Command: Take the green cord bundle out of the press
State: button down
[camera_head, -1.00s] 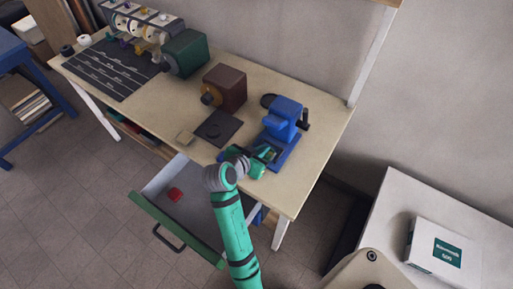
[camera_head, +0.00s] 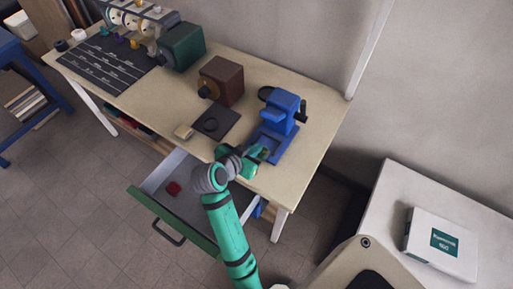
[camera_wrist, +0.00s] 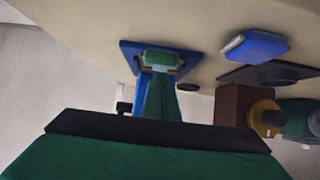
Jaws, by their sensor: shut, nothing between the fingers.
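The blue press (camera_head: 285,108) stands on the right part of the table, with its blue base plate reaching toward the front edge. My green gripper (camera_head: 261,154) is at the front of that base, low under the press head. In the wrist view the gripper's narrow end (camera_wrist: 163,85) points at the blue base of the press (camera_wrist: 128,50). A rounded green piece there, seemingly the green cord bundle (camera_wrist: 163,58), lies over the base just beyond the fingers. My gripper is shut with nothing held. In the head view the arm and press largely hide the bundle.
Left of the press are a dark plate (camera_head: 230,116), a maroon box (camera_head: 229,75) and a small tan block (camera_head: 184,131). An open drawer (camera_head: 153,211) with a red item (camera_head: 173,188) lies below the front edge. A white table (camera_head: 390,205) is at right.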

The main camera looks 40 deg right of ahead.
jog(key=s+a, duration=0.3)
jog(key=a, duration=0.7)
jog(key=shift+s+a, duration=0.15)
jog(key=shift+a, duration=0.25)
